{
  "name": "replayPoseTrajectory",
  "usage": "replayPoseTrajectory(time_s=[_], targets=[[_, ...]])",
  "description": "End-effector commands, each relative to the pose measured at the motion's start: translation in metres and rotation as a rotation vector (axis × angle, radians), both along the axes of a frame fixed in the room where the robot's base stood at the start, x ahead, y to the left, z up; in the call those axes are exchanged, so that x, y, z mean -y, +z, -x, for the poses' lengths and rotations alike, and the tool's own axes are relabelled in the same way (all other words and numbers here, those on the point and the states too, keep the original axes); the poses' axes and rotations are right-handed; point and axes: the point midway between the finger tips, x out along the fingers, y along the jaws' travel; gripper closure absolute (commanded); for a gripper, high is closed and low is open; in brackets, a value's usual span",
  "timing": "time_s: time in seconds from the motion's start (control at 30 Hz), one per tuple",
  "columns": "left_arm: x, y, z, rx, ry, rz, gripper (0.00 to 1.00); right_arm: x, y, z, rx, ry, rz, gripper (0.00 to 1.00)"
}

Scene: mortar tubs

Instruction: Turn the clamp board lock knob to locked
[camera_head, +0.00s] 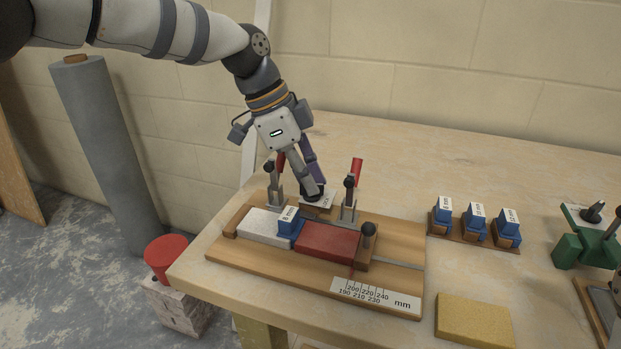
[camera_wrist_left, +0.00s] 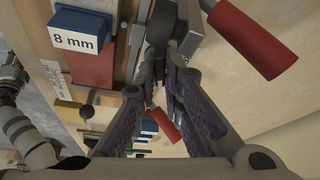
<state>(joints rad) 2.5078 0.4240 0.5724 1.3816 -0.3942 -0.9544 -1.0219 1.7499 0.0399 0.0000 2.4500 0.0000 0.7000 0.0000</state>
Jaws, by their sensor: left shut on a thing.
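The clamp board (camera_head: 225,248) lies on the workbench with a white block (camera_head: 263,226), a blue 8 mm block (camera_head: 287,229) and a red block (camera_head: 327,242) on it. My left gripper (camera_head: 313,190) points down at the board's back edge, between two red-handled toggle clamps. Its fingers are shut on the dark lock knob (camera_head: 316,197), mostly hidden by them in the head view. In the left wrist view the dark knob (camera_wrist_left: 161,28) sits between the fingertips. A pale label plate beside it is partly covered, so the knob's setting cannot be read. My right gripper is out of view.
The toggle clamps' red handles (camera_head: 356,171) stand close on both sides of the gripper. A black ball knob (camera_head: 368,229) stands at the red block's right end. Several blue blocks sit on a rack (camera_head: 471,240) to the right. A yellow sponge (camera_head: 474,320) lies at the front.

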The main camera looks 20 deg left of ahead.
Motion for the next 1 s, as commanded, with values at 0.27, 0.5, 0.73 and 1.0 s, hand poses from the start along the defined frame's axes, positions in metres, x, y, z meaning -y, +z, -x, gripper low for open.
replayPoseTrajectory(time_s=[0.27, 0.5, 0.73, 1.0], targets=[[0.000, -0.004, -0.001, -0.005, -0.185, 0.000, 1.00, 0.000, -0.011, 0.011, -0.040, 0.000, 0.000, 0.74], [-0.001, -0.003, -0.002, -0.003, -0.280, -0.001, 1.00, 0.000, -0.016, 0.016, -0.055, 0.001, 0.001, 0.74], [-0.001, -0.002, -0.002, -0.002, -0.316, -0.003, 1.00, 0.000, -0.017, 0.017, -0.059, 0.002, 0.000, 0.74], [-0.001, -0.001, -0.001, -0.002, -0.321, -0.003, 1.00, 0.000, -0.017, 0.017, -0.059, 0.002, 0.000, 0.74]])
